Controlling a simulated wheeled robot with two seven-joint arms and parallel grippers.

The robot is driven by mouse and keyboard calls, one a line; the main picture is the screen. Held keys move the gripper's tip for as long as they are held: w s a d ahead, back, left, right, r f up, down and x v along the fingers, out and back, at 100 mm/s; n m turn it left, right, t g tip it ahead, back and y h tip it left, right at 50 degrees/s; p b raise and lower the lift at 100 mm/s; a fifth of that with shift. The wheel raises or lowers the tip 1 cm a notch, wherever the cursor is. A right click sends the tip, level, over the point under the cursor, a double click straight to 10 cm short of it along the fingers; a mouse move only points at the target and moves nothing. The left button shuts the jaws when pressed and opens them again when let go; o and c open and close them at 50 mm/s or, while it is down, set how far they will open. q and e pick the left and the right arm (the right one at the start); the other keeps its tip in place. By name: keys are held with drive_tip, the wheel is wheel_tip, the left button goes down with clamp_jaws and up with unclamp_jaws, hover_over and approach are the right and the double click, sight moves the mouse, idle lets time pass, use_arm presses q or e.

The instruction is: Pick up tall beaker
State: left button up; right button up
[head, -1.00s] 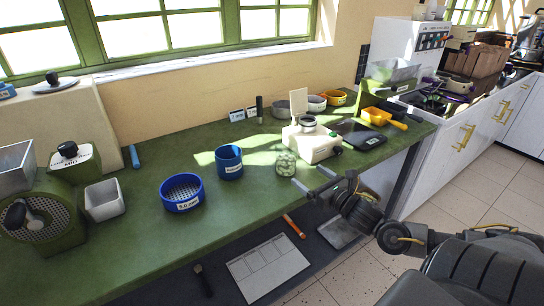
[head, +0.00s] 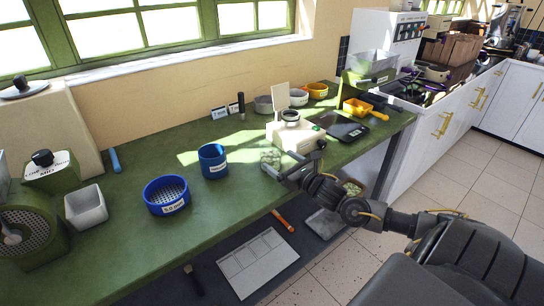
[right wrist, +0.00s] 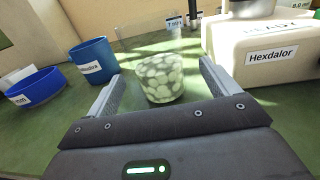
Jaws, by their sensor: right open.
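A clear glass beaker (head: 270,158) with pale round pieces in its lower part stands upright on the green counter, near the front edge. In the right wrist view, the beaker (right wrist: 160,80) is centred ahead, between the lines of the two fingers. Its clear upper wall is faint. My right gripper (head: 293,160) is open and empty, reaching in from the right just beside the beaker. The wrist view shows its spread fingers (right wrist: 161,72) on either side; I cannot tell whether they touch the glass. My left gripper is not in view.
A cream machine labelled Hexdalor (right wrist: 265,52) stands close right of the beaker. A blue cup (head: 213,162) and a blue sieve (head: 167,196) stand to the left. A dark scale (head: 342,127) lies behind at the right. The counter between cup and beaker is clear.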

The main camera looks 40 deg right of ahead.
sight(271, 156)
drive_tip(key=w, duration=0.2)
drive_tip(key=w+p, duration=0.1)
drive_tip(key=w, duration=0.1)
drive_tip(key=shift+w+a+p, duration=0.2)
drive_tip(key=shift+w+p, duration=0.05)
drive_tip(key=shift+p, duration=0.05)
drive_tip(key=shift+w+f, duration=0.1)
drive_tip(key=shift+w, duration=0.25)
drive_tip(key=c, duration=1.2)
